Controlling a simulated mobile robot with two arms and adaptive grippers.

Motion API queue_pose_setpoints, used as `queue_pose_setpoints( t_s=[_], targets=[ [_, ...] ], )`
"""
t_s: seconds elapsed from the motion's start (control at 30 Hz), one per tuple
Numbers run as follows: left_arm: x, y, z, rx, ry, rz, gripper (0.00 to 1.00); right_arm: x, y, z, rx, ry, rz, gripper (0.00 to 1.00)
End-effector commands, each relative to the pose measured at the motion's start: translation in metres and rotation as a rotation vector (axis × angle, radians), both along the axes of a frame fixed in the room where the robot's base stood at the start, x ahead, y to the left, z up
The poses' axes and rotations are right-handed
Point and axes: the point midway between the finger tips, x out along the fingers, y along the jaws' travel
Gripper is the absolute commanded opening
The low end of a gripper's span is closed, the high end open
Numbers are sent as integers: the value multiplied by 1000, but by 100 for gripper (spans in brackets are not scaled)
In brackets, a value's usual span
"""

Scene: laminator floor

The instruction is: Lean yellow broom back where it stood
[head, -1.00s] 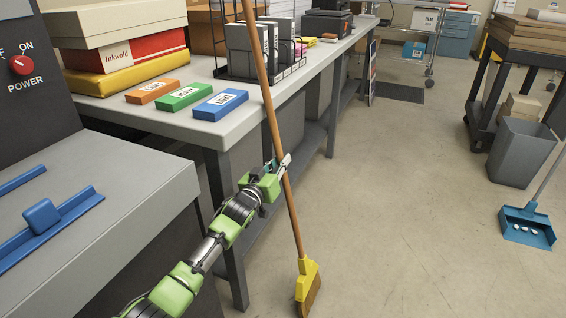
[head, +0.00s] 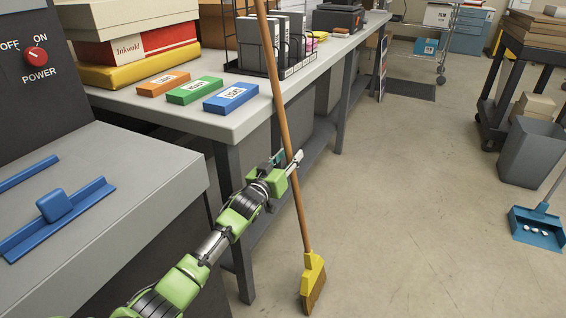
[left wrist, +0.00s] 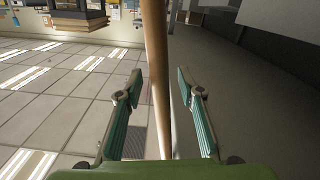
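The yellow broom (head: 315,273) stands tilted, its bristles at the floor beside the table. Its wooden handle (head: 279,95) rises past the table's front edge and out of the top of the head view; I cannot tell whether it touches the edge. My left gripper (head: 287,160) is at the middle of the handle. In the left wrist view, the handle (left wrist: 157,60) passes between the two fingers of the left gripper (left wrist: 160,88), with a visible gap on both sides, so the gripper is open around it. My right gripper is not in view.
The grey table (head: 240,121) holds orange, green and blue boxes and a wire rack (head: 300,66) of binders close to the handle. A grey machine (head: 120,190) is at the left. A grey bin (head: 530,153) and blue dustpan (head: 537,228) are at the right. The middle floor is clear.

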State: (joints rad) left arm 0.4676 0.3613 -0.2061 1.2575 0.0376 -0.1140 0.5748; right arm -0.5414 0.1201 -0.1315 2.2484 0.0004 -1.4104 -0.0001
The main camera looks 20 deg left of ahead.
Motion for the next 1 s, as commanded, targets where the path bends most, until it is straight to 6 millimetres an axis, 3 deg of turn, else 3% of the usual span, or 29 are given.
queue_pose_setpoints(
  t_s=[0.17, 0.6, 0.8, 1.0],
  targets=[
    [-19, 1, 0, -1, -1, 0, 35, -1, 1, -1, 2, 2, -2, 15],
    [-97, 3, 2, -2, -3, 0, 35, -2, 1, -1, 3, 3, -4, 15],
    [-114, 4, 3, -1, -5, 0, 35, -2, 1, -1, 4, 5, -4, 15],
    [-117, 4, 3, -1, -6, 0, 35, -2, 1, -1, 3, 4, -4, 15]
  ],
)
